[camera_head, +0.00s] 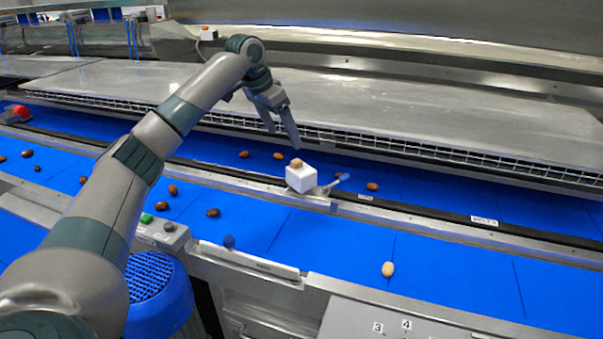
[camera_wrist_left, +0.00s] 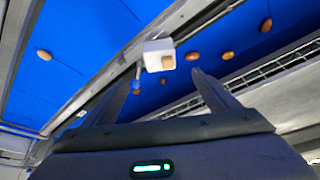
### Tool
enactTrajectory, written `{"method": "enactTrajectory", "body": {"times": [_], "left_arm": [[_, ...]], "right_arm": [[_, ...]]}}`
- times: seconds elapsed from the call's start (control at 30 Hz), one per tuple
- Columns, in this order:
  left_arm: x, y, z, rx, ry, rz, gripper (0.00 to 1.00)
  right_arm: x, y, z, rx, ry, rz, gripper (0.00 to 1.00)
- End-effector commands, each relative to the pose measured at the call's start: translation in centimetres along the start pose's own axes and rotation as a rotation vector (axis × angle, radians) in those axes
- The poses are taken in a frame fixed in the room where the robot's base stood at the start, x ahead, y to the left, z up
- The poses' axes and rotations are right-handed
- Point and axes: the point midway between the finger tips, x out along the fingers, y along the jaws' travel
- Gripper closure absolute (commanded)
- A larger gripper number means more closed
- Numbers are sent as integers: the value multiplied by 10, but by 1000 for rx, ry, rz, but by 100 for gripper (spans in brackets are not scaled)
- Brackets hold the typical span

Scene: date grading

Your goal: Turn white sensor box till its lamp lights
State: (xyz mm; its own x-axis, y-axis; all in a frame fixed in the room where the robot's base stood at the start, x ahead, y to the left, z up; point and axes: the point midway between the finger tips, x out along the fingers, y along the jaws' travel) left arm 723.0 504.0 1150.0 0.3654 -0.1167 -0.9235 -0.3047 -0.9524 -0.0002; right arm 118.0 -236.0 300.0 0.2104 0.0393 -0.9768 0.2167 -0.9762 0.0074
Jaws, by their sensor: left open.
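The white sensor box (camera_head: 300,178) sits on a small metal bracket on the rail between the two blue belts. A brownish-orange patch, perhaps its lamp, shows on its top; I cannot tell whether it is lit. In the left wrist view the white box (camera_wrist_left: 157,50) lies beyond the fingertips, between them. My left gripper (camera_head: 283,132) is open and empty, above and slightly left of the box, apart from it. It also shows in the left wrist view (camera_wrist_left: 165,78). A blue-tipped lever (camera_head: 338,180) sticks out beside the box. My right gripper is not in view.
Several brown dates (camera_head: 213,212) and a pale one (camera_head: 388,269) lie on the blue belts. A metal cover with a wire grille (camera_head: 440,157) bounds the far belt.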

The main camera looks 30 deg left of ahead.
Motion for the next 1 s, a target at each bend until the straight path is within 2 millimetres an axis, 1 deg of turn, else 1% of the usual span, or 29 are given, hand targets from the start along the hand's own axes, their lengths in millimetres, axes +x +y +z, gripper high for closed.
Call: {"method": "enactTrajectory", "body": {"times": [0.17, 0.37, 0.47, 0.6, 0.7, 0.83, 1.0], "left_arm": [[9, 0, 0, 0, -2, 1, 19], [32, 0, 0, 0, -3, 0, 19], [49, 0, 0, -1, -4, 1, 19], [74, 1, 0, 0, -5, 2, 19], [92, 1, 0, -1, -3, 2, 19], [115, 1, 0, -1, -4, 2, 19], [144, 1, 0, -1, -3, 1, 19]], "right_arm": [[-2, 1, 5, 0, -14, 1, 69], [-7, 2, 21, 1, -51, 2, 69], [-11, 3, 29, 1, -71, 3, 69], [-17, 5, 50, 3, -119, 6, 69], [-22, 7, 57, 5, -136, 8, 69], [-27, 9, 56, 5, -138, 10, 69], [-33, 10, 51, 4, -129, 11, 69]]}}
